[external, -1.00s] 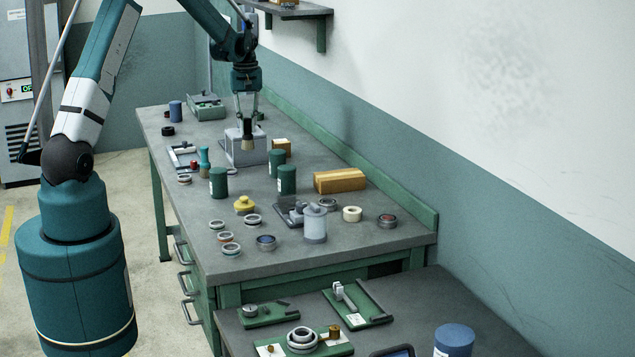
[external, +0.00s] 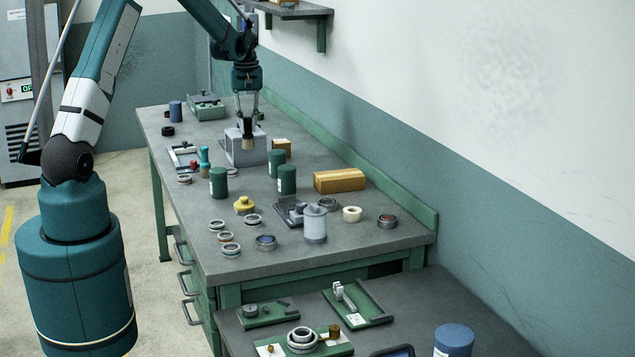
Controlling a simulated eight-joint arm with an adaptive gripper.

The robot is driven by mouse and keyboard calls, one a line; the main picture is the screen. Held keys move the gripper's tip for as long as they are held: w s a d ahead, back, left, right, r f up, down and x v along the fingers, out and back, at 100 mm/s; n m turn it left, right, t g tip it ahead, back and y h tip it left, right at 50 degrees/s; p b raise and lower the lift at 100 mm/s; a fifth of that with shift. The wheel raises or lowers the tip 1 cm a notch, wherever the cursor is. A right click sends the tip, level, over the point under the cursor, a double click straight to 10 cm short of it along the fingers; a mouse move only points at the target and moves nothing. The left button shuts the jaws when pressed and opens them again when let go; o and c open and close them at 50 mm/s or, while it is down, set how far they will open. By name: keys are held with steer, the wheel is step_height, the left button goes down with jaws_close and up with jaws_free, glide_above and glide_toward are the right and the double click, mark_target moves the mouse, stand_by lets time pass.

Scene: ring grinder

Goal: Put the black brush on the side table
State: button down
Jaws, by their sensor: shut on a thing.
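The black brush (external: 248,141) hangs upright with its pale bristles down, in front of a grey block-shaped holder (external: 233,154) at the far part of the long workbench. My gripper (external: 247,122) points straight down and is shut on the upper part of the brush, whose handle is mostly hidden between the fingers. I cannot tell whether the bristles touch the holder. A lower, dark-topped table (external: 420,305) stands in the foreground and is probably the side table.
Dark green canisters (external: 287,179), a teal brush-like item (external: 204,160), an orange-brown box (external: 340,181) and several rings stand on the long workbench (external: 190,240). The foreground table holds green trays (external: 372,313) and a blue-lidded jar (external: 455,340); its right-hand back part is clear.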

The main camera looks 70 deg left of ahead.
steer(key=w+d+m+b, duration=0.25)
steer(key=w+d, duration=0.25)
steer(key=d, duration=0.9)
steer(key=w+d+m+b, duration=0.1)
steer(key=w+d+m, duration=0.35)
steer(key=d, duration=0.85)
steer(key=d+f+m+b, duration=0.2)
steer(key=d+m, duration=0.1)
steer(key=d, duration=0.8)
steer(key=w+d+f+m+b, duration=0.1)
steer(key=d+f+m+b, duration=0.1)
steer(key=d, duration=0.9)
steer(key=w+d+f+m+b, duration=0.1)
steer(key=d+f+m+b, duration=0.2)
steer(key=d, duration=0.9)
steer(key=shift+w+f+m+b, duration=0.3)
steer(key=shift+f+b, duration=0.1)
steer(key=shift+b, duration=0.3)
steer(key=shift+r, duration=0.15)
